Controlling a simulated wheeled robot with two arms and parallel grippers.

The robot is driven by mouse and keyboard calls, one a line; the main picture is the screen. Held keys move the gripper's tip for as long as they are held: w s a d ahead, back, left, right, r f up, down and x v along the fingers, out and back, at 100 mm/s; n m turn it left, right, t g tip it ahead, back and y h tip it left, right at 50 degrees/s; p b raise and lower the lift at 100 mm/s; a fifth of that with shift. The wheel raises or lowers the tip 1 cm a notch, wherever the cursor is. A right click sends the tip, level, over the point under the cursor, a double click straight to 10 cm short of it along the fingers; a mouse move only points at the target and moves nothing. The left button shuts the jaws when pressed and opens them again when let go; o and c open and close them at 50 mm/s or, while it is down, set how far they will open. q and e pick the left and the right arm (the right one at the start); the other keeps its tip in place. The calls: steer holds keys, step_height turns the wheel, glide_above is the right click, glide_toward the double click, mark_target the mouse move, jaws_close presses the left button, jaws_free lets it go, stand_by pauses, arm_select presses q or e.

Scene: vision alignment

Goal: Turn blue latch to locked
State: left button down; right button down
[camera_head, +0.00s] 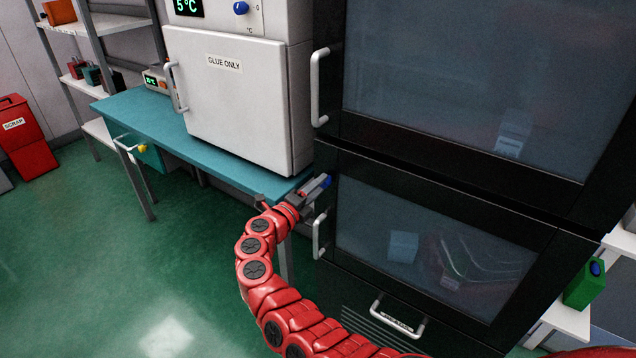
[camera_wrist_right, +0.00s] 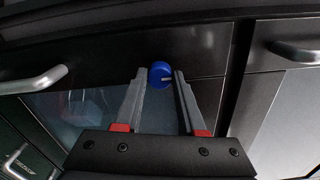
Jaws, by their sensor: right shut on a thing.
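The blue latch (camera_head: 326,182) is a small round knob on the black frame of the tall cabinet, near the left edge of the lower glass door (camera_head: 430,240). In the right wrist view the blue latch (camera_wrist_right: 161,73) shows a short pale mark on its face. My right gripper (camera_head: 317,187) reaches it from the left, at the end of the red arm. In the wrist view the right gripper (camera_wrist_right: 160,80) has its two grey fingertips on either side of the knob, shut on it. My left gripper is not in view.
The lower door handle (camera_head: 318,236) is just below my right gripper, and the upper door handle (camera_head: 318,88) is above it. A teal table (camera_head: 150,118) with a white "GLUE ONLY" cabinet (camera_head: 225,100) stands to the left. The green floor at left is open.

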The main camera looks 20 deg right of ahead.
stand_by(0.5)
steer(key=c, duration=0.5)
jaws_free()
steer(key=shift+a, duration=0.1)
steer(key=b+v, duration=0.2)
steer(key=v, duration=1.5)
steer(key=shift+s+a, duration=0.1)
steer(key=shift+s, duration=0.05)
